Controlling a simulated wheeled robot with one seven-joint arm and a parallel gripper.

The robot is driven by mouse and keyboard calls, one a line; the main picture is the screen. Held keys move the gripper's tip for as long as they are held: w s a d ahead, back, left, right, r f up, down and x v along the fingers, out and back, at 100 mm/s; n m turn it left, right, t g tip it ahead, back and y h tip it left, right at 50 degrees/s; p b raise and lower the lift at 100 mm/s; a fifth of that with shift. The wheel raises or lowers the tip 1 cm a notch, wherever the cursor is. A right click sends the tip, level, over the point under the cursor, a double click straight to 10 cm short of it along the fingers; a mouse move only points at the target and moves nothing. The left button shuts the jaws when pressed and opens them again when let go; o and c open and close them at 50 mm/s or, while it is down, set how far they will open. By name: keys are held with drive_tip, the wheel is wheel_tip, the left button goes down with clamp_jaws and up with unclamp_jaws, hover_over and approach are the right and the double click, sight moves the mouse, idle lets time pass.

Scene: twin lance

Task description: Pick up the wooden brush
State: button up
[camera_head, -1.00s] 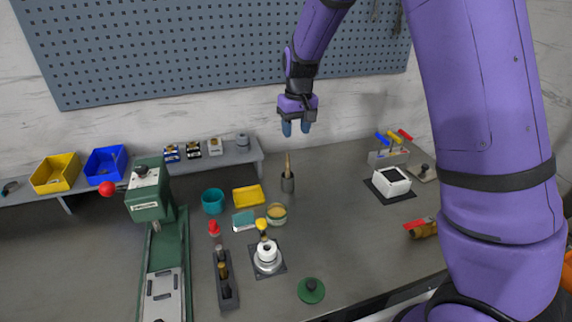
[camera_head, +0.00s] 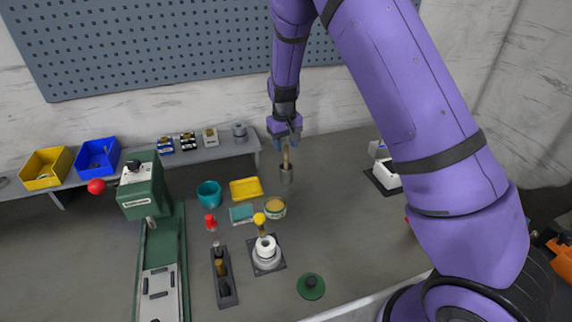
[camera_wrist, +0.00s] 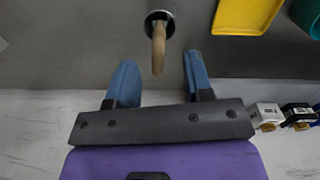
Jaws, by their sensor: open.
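The wooden brush (camera_head: 286,158) stands upright in a grey metal cup (camera_head: 286,174) on the bench, its tan handle pointing up. In the wrist view, the brush handle (camera_wrist: 158,48) rises from the cup (camera_wrist: 160,18) towards my gripper. My gripper (camera_head: 285,140) is above the cup, close to the handle's top. It is open, and its two blue fingers show in the wrist view (camera_wrist: 160,78). The handle's tip appears between the finger lines, just beyond the fingertips; I cannot tell whether it is between them in depth. The brush's lower part is hidden inside the cup.
A green press (camera_head: 146,190) is further left. A raised shelf (camera_head: 224,151) runs behind.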

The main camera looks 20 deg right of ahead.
hover_over(286, 169)
drive_tip(key=f, duration=0.4)
drive_tip(key=shift+w+f, duration=0.3)
drive_tip(key=shift+f, duration=0.1)
clamp_jaws()
drive_tip(key=shift+r, duration=0.1)
wheel_tip(286, 169, up, 10)
drive_tip(key=shift+f, duration=0.1)
